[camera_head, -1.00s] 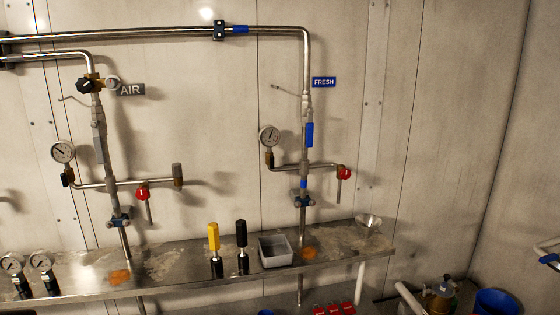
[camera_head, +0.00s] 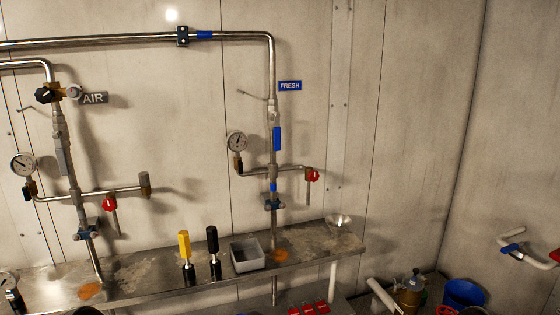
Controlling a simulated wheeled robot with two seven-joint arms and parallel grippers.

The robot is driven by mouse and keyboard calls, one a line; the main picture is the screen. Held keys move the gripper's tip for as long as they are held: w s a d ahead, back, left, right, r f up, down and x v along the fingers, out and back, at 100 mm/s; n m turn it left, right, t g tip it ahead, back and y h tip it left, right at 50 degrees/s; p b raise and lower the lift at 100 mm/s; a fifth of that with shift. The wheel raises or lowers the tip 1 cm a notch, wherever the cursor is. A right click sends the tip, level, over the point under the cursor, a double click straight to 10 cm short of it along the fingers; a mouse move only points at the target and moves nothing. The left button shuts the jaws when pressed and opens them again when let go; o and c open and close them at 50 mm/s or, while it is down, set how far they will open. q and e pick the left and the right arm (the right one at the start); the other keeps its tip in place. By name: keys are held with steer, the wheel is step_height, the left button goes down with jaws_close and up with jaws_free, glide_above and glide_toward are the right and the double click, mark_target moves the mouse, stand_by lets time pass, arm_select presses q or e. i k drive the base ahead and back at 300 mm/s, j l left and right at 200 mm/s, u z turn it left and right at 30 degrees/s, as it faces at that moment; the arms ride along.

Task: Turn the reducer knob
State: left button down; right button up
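A black knob (camera_head: 47,95) sits on a brass-coloured fitting on the air pipe at the upper left, with a small round gauge (camera_head: 74,92) beside it. It looks like the reducer knob, but no label on it can be read. The "AIR" sign (camera_head: 94,98) is just right of it. Neither of my grippers is in view, and nothing touches the knob.
A metal shelf (camera_head: 130,290) runs along the wall, with a yellow-handled tool (camera_head: 184,247), a black-handled tool (camera_head: 212,242) and a grey bin (camera_head: 247,255). Red valve handles (camera_head: 109,204) (camera_head: 313,175) stick out from the pipes. A blue bucket (camera_head: 464,294) stands at lower right.

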mark_target(44, 96)
steer(key=u, duration=1.25)
